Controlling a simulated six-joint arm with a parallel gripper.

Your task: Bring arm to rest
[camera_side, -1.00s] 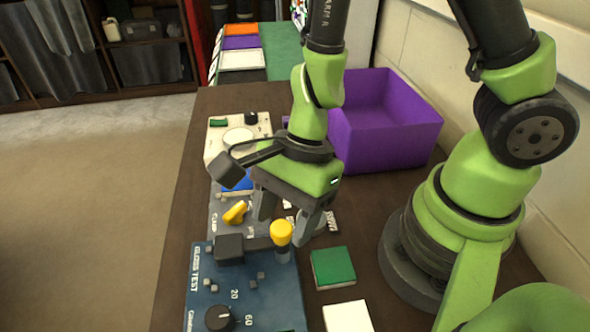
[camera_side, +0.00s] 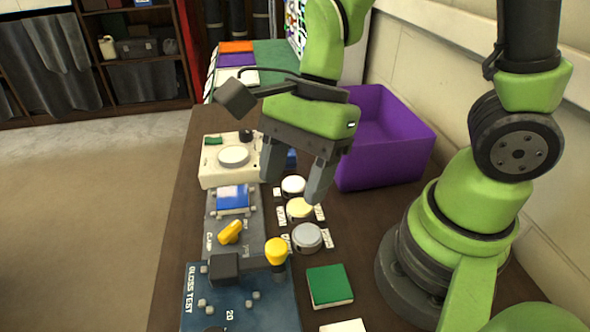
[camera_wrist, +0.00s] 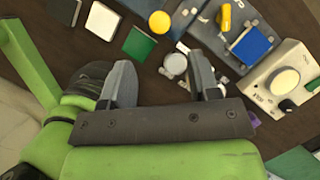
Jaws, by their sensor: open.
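My gripper (camera_side: 295,180) is open and empty, raised above the worktable in front of the purple bin. Its two grey fingers point down and stand apart over the row of round pucks. In the wrist view the gripper (camera_wrist: 165,85) shows both fingers with a clear gap and nothing between them. A grey round puck (camera_side: 307,237) and a yellowish one (camera_side: 299,209) lie on the table below it, with a white one (camera_side: 293,186) behind.
A purple bin (camera_side: 400,150) stands close behind my gripper. The blue gloss test unit (camera_side: 240,300) with a yellow knob (camera_side: 275,250), a clamp plate holding a blue block (camera_side: 233,198), and a cream device (camera_side: 222,172) line the left. A green square (camera_side: 330,286) lies in front.

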